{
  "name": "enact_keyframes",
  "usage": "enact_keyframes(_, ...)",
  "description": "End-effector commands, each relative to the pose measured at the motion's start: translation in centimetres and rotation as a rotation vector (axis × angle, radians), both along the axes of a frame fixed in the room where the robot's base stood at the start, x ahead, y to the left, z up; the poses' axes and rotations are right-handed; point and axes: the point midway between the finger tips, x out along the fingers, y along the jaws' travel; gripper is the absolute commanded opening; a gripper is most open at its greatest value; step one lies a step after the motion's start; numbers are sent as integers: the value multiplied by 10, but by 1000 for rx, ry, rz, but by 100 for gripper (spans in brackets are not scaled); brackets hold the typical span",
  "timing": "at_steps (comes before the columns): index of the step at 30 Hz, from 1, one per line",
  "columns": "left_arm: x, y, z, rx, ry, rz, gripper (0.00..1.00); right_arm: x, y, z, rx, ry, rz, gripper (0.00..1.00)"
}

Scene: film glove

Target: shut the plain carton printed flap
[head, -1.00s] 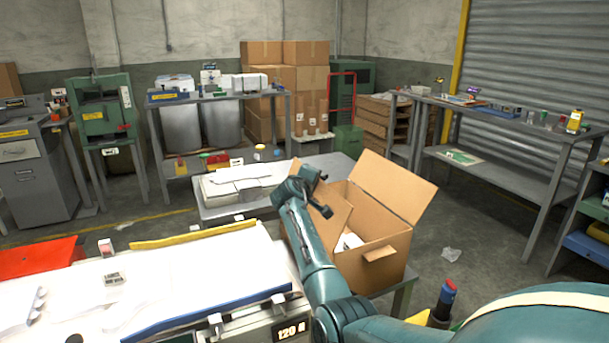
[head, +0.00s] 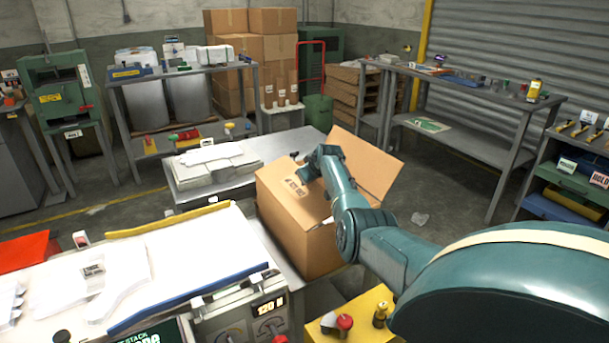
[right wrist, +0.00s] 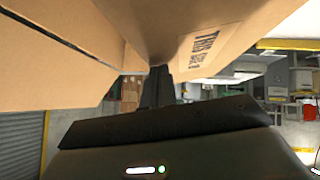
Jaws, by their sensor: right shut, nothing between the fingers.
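The plain brown carton (head: 318,250) stands open-topped beside the work table in the head view. Its printed flap (head: 288,196), with dark lettering, slants over the left part of the opening. In the right wrist view the printed flap (right wrist: 215,45) fills the upper middle, close to the fingers. My right gripper (head: 303,170) is shut and empty at the flap's far upper part; whether it touches cannot be told. Its dark fingers also show in the right wrist view (right wrist: 157,88). My forearm hides part of the opening. My left gripper is out of view.
Another carton flap (head: 372,165) stands up and leans outward at the right, just beyond my arm. A work table (head: 180,245) with a display unit (head: 268,318) is at the left. A yellow box (head: 365,312) with knobs sits in front.

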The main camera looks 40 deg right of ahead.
Motion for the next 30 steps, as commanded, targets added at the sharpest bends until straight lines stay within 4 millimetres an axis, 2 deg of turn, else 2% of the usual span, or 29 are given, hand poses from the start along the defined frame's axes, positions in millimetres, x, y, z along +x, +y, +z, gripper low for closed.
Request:
enact_keyframes(1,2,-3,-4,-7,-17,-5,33,-1,-4,-10,35,-9,-2,0)
enact_keyframes(6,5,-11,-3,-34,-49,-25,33,-2,-8,-20,139,-35,-1,0)
enact_keyframes(9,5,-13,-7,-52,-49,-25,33,-2,-9,-25,129,-31,1,0)
enact_keyframes(16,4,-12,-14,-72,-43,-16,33,-2,-11,-30,128,-31,1,0)
enact_keyframes(30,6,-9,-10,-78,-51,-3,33,-3,-11,-31,127,-28,1,0)
